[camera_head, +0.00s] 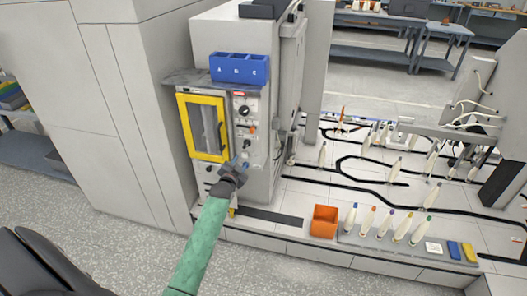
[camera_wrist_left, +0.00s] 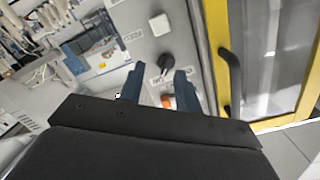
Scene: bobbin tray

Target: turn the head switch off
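A grey machine (camera_head: 262,35) carries a control panel beside a yellow-framed door (camera_head: 203,127). The panel has a black rotary knob (camera_head: 244,110) and an orange control (camera_head: 253,129). I cannot read which control is the head switch. My left gripper (camera_head: 241,163) is at the lower part of the panel. In the left wrist view its two fingers (camera_wrist_left: 158,72) are apart and empty, with a black knob (camera_wrist_left: 165,66) beyond and between their tips. An orange control (camera_wrist_left: 168,101) shows between the fingers, nearer the palm. Contact with the knob cannot be told. My right gripper is not seen.
The yellow door's black handle (camera_wrist_left: 230,80) is close beside the fingers. A blue bin (camera_head: 239,68) sits on the machine's ledge. An orange box (camera_head: 324,221) and several bobbins stand on the low platform to the right. The grey floor in front is clear.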

